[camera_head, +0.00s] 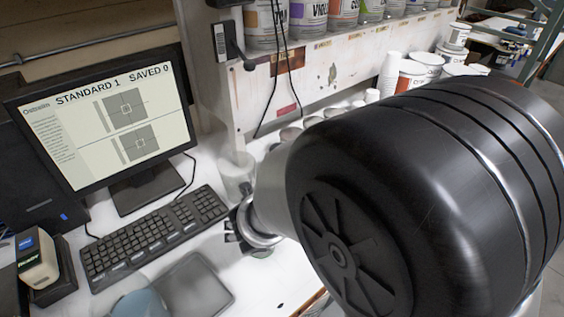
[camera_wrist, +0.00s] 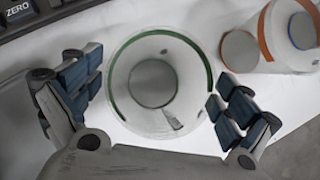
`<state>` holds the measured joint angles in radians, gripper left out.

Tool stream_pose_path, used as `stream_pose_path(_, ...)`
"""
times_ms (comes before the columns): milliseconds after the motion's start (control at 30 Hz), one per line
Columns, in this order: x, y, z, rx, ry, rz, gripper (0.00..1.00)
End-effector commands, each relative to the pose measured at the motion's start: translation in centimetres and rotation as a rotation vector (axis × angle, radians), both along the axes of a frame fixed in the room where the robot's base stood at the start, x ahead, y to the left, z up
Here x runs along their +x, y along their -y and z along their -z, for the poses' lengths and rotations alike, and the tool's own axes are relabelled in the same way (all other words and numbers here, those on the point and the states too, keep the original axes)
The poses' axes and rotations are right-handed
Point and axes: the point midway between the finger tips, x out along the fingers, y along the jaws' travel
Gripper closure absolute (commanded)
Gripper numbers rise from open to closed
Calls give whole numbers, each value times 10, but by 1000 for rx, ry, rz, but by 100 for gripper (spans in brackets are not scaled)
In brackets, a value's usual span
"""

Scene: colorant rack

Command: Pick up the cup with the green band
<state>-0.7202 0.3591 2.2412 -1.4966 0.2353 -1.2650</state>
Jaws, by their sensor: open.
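The cup with the green band (camera_wrist: 125,90) stands on the white desk in the middle of the wrist view, seen from above into its opening. My gripper (camera_wrist: 152,92) is open, with one finger on each side of this cup. The right finger is very close to the cup's wall; I cannot tell whether it touches. The left finger has a small gap to it. In the head view my gripper (camera_head: 240,232) is low over the desk beside the keyboard, and my arm hides most of the area around it.
A cup with an orange band (camera_wrist: 264,35) and a blue-banded one (camera_wrist: 303,30) stand close at the upper right in the wrist view. A keyboard (camera_head: 155,235) lies left of my gripper, before a monitor (camera_head: 100,125). A shelf with cans (camera_head: 310,17) is behind.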

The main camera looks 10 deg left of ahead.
Motion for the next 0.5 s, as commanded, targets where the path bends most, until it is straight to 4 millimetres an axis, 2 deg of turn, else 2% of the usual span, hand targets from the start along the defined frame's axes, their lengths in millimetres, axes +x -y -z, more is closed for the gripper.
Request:
stream_pose_path(200, 1, -1, 0, 1, 2, -1, 3)
stream_pose_path(500, 1, -1, 0, 1, 1, -1, 23)
